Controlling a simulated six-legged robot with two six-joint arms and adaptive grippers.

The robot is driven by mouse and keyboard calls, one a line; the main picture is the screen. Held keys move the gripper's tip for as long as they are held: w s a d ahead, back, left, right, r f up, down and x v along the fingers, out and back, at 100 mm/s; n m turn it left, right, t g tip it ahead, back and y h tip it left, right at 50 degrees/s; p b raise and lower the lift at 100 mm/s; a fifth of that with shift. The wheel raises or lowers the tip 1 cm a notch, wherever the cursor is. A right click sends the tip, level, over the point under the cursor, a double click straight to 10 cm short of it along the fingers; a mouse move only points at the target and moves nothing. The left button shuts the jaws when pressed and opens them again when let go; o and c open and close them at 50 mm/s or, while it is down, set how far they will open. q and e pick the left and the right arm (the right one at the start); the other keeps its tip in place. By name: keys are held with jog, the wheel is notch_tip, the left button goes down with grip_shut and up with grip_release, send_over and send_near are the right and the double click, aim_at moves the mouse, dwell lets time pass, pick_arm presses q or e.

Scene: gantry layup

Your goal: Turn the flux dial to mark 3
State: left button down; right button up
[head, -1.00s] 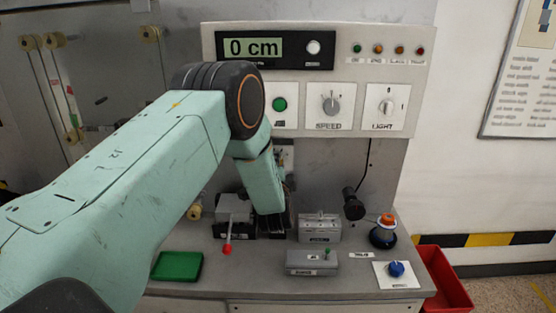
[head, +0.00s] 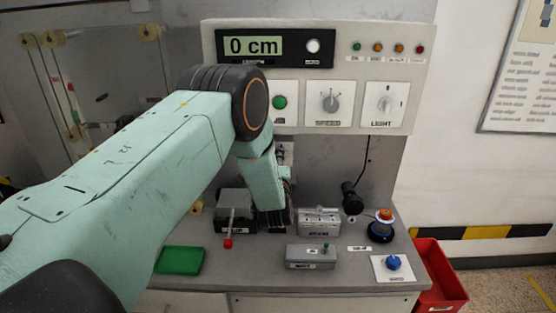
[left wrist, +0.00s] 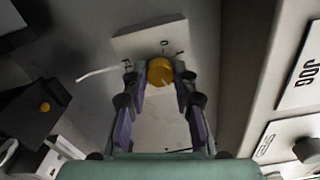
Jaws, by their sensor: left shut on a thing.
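A yellow round dial knob (left wrist: 160,71) sits against a pale plate (left wrist: 150,42) with dark marks around it in the left wrist view. A mark like a 0 is above the knob; the others are too small to read surely. My left gripper (left wrist: 160,78) has its two fingertips on either side of the knob and is shut on it. In the head view my left arm hides the dial and most of the gripper. My right gripper is in neither view.
The control panel (head: 350,60) with display and SPEED and LIGHT knobs is above the bench. A grey box with a red-tipped lever (head: 228,243), grey switch boxes (head: 310,257), a blue knob (head: 393,263) and a green tray (head: 180,260) are on the bench. A red bin (head: 440,280) stands right.

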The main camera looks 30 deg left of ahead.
pick_arm(q)
jog(key=shift+a, duration=0.1)
jog(key=c, duration=1.1)
grip_release()
jog(key=shift+o, duration=0.2)
jog(key=shift+s, duration=0.1)
jog(key=v, duration=1.2)
